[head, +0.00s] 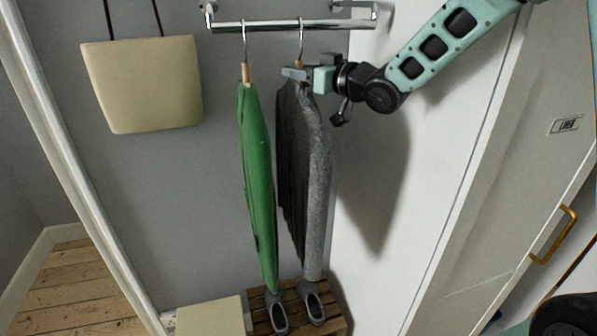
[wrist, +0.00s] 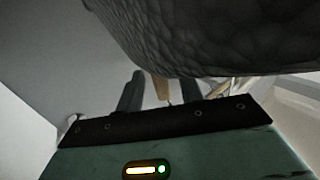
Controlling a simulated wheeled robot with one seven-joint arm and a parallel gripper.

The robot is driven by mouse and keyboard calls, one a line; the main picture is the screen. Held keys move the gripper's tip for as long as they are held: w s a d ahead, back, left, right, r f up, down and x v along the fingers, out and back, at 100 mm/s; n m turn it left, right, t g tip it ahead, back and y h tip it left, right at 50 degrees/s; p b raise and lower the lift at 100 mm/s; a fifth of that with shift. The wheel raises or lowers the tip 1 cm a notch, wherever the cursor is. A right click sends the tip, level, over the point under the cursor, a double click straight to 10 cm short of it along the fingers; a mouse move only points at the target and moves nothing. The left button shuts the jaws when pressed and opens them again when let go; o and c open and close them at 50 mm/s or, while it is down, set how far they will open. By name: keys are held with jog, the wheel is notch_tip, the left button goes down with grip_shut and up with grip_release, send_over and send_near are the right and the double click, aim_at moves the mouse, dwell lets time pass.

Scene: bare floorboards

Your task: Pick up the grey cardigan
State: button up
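The grey cardigan (head: 317,170) hangs on a wooden hanger with a metal hook, on the right of the rail. My gripper (head: 291,73) is at the top of this hanger, by the cardigan's collar. In the wrist view the dark cardigan (wrist: 215,35) fills the upper right. There the two fingers of my gripper (wrist: 160,88) stand apart, with the wooden hanger neck (wrist: 160,87) between them and a gap on each side. The gripper's hold on the hanger does not show.
A green garment (head: 256,180) hangs close on the left of the cardigan. The chrome rail (head: 275,24) is just above my gripper. A beige bag (head: 143,85) hangs further left. Grey shoes (head: 312,303) stand on a slatted wooden rack (head: 262,320) below. A white wall is close on the right.

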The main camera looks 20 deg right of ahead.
jog(key=shift+w+a, duration=0.15)
jog(key=shift+w, duration=0.15)
grip_shut()
dwell(1.3)
